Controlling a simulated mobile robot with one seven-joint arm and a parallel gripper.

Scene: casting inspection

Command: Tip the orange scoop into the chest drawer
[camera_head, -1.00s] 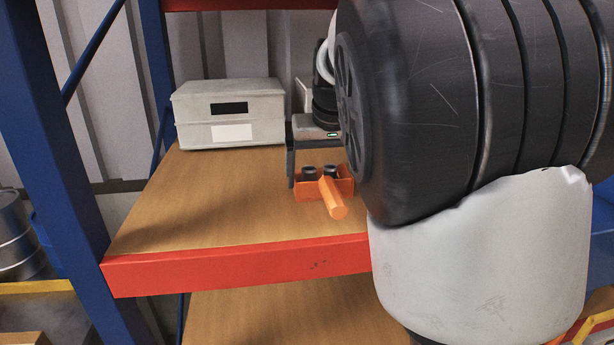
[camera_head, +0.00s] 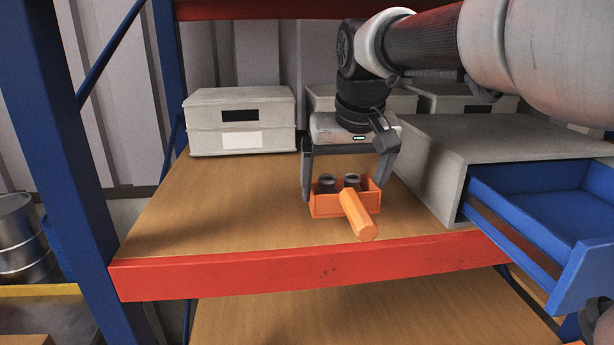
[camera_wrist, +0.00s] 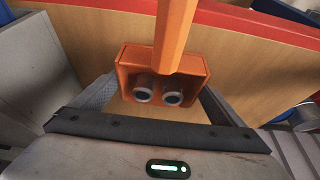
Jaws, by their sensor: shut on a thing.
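The orange scoop (camera_head: 362,204) is a small open box with a thick handle pointing toward the camera. Two dark cylinders with pale rims (camera_wrist: 144,88) sit in it. My gripper (camera_head: 345,185) is shut on the scoop, one finger at each side of the box. The scoop looks level and is over the wooden shelf; how far above it is hard to tell. The chest (camera_head: 445,145) is a grey box on the right of the shelf. Its blue drawer (camera_head: 540,200) is pulled out toward the camera, to the right of the scoop, and its floor looks empty where it shows.
The wooden shelf (camera_head: 190,205) has a red front beam (camera_head: 220,272). A grey box (camera_head: 240,120) stands at the back left, with more grey boxes behind my gripper. A blue post (camera_head: 60,150) stands at the left. The shelf left of the scoop is clear.

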